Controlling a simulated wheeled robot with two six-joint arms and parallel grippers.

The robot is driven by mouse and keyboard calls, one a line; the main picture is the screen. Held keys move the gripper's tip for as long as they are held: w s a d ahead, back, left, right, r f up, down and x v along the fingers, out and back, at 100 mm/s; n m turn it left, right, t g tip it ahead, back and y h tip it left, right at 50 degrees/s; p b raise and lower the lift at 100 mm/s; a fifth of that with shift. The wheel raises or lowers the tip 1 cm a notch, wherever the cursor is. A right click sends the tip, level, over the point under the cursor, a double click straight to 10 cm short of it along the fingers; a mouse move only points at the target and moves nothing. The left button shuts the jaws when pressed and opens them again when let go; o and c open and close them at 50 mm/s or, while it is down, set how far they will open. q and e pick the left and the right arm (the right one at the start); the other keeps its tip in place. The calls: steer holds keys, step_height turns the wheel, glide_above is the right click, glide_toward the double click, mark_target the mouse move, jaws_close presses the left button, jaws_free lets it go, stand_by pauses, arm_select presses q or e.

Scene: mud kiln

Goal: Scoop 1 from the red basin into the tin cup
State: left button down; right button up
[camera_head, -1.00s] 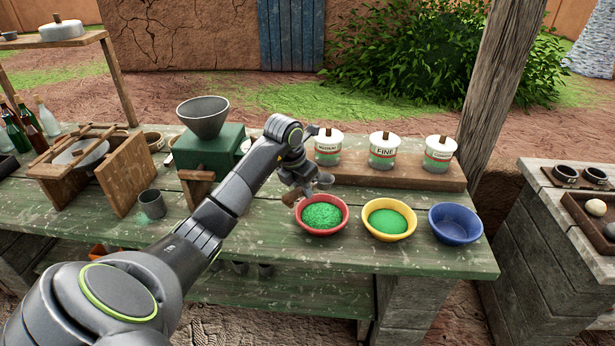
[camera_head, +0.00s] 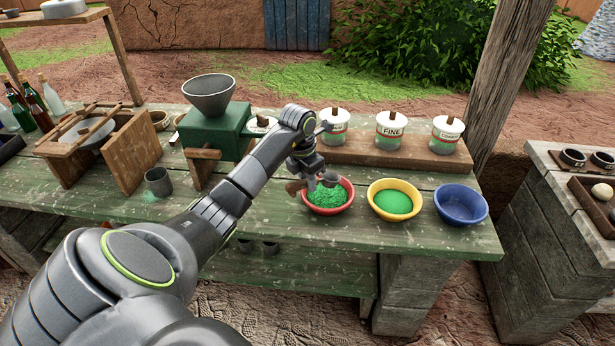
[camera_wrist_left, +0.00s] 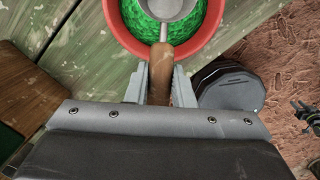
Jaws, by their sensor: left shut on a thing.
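The red basin (camera_head: 341,206) holds green granular material and stands on the green table. My left gripper (camera_head: 300,180) is at the basin's left rim. In the left wrist view my left gripper (camera_wrist_left: 160,85) is shut on the wooden handle of a metal scoop (camera_wrist_left: 163,12). The scoop's bowl is over the green material inside the red basin (camera_wrist_left: 190,45); whether it touches the material, I cannot tell. The scoop in the head view (camera_head: 328,180) is small and partly hidden by the gripper. A grey tin cup (camera_head: 158,182) stands upright on the table at the left.
A yellow basin (camera_head: 415,205) of green material and a blue basin (camera_head: 462,217) stand to the right. Lidded jars (camera_head: 390,130) stand on a board behind. A green grinder with a funnel (camera_head: 210,95) and a wooden frame (camera_head: 125,165) stand at the left.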

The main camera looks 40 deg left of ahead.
arm_select(q)
steer(key=shift+f+b, duration=2.15)
steer(key=shift+f, duration=0.6)
steer(key=shift+s+f, duration=0.15)
steer(key=shift+s, duration=0.05)
steer(key=shift+f, duration=0.1)
steer(key=shift+s+d, duration=0.1)
steer(key=shift+d, duration=0.05)
